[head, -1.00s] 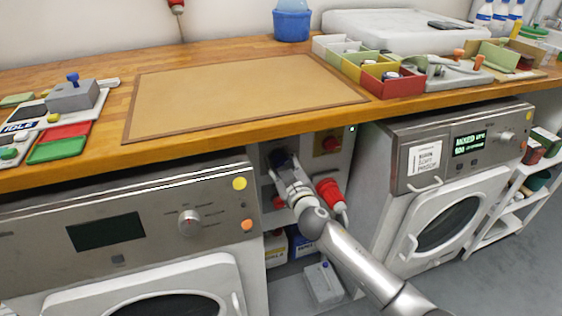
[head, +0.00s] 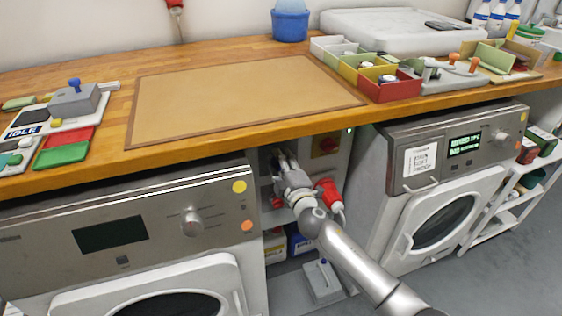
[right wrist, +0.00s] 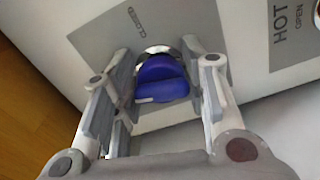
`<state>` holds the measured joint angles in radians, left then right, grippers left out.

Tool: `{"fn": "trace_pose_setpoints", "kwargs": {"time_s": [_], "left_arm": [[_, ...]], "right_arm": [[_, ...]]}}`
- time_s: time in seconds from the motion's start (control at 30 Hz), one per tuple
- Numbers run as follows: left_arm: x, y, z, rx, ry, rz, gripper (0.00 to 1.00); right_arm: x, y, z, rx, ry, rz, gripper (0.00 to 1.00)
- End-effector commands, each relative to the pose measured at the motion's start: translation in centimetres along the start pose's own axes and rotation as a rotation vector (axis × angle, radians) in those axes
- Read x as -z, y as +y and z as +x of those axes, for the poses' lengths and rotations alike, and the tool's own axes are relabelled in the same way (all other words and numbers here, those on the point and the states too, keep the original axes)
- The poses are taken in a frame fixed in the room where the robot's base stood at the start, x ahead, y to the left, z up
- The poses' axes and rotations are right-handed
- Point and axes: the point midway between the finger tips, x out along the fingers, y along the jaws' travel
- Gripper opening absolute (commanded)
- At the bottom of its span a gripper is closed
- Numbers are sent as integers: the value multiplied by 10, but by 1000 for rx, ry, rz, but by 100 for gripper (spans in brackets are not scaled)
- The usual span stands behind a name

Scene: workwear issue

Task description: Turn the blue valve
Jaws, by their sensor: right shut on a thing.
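The blue valve (right wrist: 160,80) has a rounded blue handle on a round metal seat in the right wrist view. It is set in a light panel with a grey plate lettered CLOSED. My right gripper (right wrist: 158,88) has one finger on either side of the handle and is shut on it. In the head view my right gripper (head: 281,163) reaches into the recess between the two washing machines, under the worktop, and mostly hides the valve. My left gripper is not in view.
A plate lettered HOT, OPEN (right wrist: 292,35) is beside the valve. The left machine (head: 110,238), right machine (head: 405,205) and worktop (head: 220,132) bound the recess.

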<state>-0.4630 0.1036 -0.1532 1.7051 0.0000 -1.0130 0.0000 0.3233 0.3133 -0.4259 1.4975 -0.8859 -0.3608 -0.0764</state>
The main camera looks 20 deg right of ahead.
Motion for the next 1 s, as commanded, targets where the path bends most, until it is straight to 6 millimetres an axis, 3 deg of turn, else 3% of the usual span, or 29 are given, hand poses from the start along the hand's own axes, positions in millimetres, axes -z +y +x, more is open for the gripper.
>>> {"fn": "trace_pose_setpoints", "kwargs": {"time_s": [0.4,0.97,1.0], "left_arm": [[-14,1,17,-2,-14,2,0],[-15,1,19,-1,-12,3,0],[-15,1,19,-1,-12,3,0]], "right_arm": [[0,0,0,2,1,-201,16],[1,0,0,2,2,-234,16],[1,0,0,2,2,-234,41]]}}
